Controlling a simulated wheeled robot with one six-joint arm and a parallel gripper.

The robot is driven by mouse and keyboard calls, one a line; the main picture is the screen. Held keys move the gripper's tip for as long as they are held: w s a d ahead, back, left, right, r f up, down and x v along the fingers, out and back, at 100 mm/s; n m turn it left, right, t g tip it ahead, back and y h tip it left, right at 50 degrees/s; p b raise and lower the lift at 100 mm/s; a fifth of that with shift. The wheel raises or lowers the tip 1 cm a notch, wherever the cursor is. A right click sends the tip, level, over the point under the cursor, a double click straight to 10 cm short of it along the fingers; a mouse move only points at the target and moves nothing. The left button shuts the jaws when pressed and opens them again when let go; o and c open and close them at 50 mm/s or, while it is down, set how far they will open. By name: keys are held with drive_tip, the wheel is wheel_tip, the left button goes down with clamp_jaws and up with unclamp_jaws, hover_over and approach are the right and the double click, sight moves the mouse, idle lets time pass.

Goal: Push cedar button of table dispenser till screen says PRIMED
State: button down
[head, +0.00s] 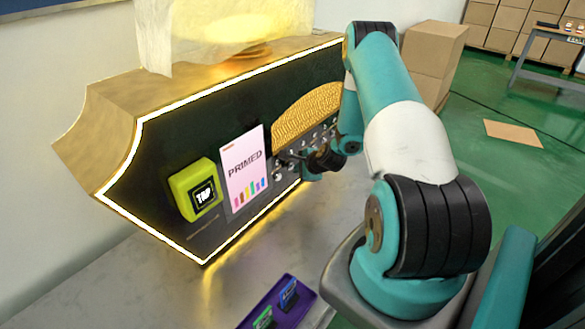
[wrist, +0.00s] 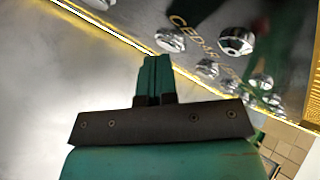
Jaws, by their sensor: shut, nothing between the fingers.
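The table dispenser (head: 215,120) is a dark panel in a gold frame with a lit edge. Its screen (head: 244,168) reads PRIMED above several coloured bars. In the wrist view, lettering that reads CEDAR (wrist: 193,36) runs between a round silver button (wrist: 170,40) and a larger silver knob (wrist: 236,41); I cannot tell for certain which one it names. My gripper (wrist: 155,60) is shut and empty, its tips just below the silver button. I cannot tell whether they touch it. In the head view my gripper is at the panel's button rows, small and partly hidden by my arm.
A yellow-green TAP reader (head: 195,190) sits left of the screen. A purple tray (head: 262,300) with small cards lies on the grey counter (head: 180,285) in front. More silver buttons (wrist: 207,68) crowd close beside my gripper. Cardboard boxes (head: 432,60) stand behind.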

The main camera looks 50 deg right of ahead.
drive_tip(key=shift+s, duration=0.75)
drive_tip(key=shift+s+d, duration=0.15)
drive_tip(key=shift+s, duration=1.1)
drive_tip(key=shift+s+d, duration=0.1)
drive_tip(key=shift+s, duration=1.15)
drive_tip(key=w+a+r+n+g+y, duration=0.2)
drive_tip(key=a+r+n+g+y, duration=0.15)
drive_tip(key=a+r+n, duration=1.55)
drive_tip(key=s+a+r+n+g+y, duration=0.1)
drive_tip(key=s+a+r+n+g, duration=0.1)
drive_tip(key=s+a+r+n, duration=0.4)
drive_tip(key=s+a+r+n+g+p, duration=0.1)
drive_tip(key=s+a+r+n+g, duration=0.2)
drive_tip(key=s+a+r+n, duration=0.4)
drive_tip(key=s+a+r, duration=0.3)
drive_tip(key=s+a, duration=0.4)
drive_tip(key=a, duration=0.3)
drive_tip(key=shift+s+a+r+y, duration=0.15)
drive_tip(key=shift+s+r+y, duration=0.05)
drive_tip(key=shift+r+y, duration=0.15)
